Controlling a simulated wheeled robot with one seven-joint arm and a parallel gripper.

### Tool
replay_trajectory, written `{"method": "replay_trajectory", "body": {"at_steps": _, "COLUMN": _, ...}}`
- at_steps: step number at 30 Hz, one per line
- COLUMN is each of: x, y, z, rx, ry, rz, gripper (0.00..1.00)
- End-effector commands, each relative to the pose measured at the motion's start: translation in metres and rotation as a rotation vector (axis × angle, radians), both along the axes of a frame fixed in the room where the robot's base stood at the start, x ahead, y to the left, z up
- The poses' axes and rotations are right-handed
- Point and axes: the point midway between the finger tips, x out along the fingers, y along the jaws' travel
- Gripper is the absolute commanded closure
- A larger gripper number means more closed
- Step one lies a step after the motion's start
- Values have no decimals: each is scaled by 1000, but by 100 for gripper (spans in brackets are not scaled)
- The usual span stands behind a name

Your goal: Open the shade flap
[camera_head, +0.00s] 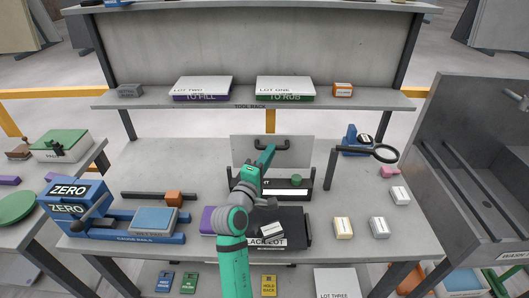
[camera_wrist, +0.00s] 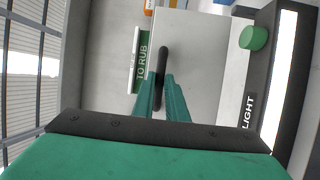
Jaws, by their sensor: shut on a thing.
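The shade flap (camera_head: 298,152) is a pale grey panel standing roughly upright at the back of the dark light box (camera_head: 308,185). Its black bar handle (camera_head: 285,143) is on the face toward me. My green gripper (camera_head: 268,154) is at the left part of this handle. In the wrist view, my gripper's fingers (camera_wrist: 162,90) are shut around the black handle (camera_wrist: 163,52), with the flap (camera_wrist: 200,60) beside it. The box's bright strip (camera_wrist: 289,60), green knob (camera_wrist: 253,38) and LIGHT label (camera_wrist: 249,110) show to the right. My arm hides part of the box.
A magnifier (camera_head: 384,153) on a stand is right of the box. A blue ZERO device (camera_head: 75,208) stands left. Small boxes (camera_head: 343,228) lie right.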

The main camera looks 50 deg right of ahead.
Motion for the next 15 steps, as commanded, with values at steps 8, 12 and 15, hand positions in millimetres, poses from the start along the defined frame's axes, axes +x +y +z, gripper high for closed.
{"method": "replay_trajectory", "body": {"at_steps": 8, "x": -6, "y": -4, "z": -8, "rx": 13, "ry": 12, "rz": -14, "gripper": 100}}
{"method": "replay_trajectory", "body": {"at_steps": 12, "x": -6, "y": -4, "z": -10, "rx": 15, "ry": 13, "rz": -14, "gripper": 100}}
{"method": "replay_trajectory", "body": {"at_steps": 15, "x": -6, "y": -4, "z": -10, "rx": 14, "ry": 14, "rz": -13, "gripper": 71}}
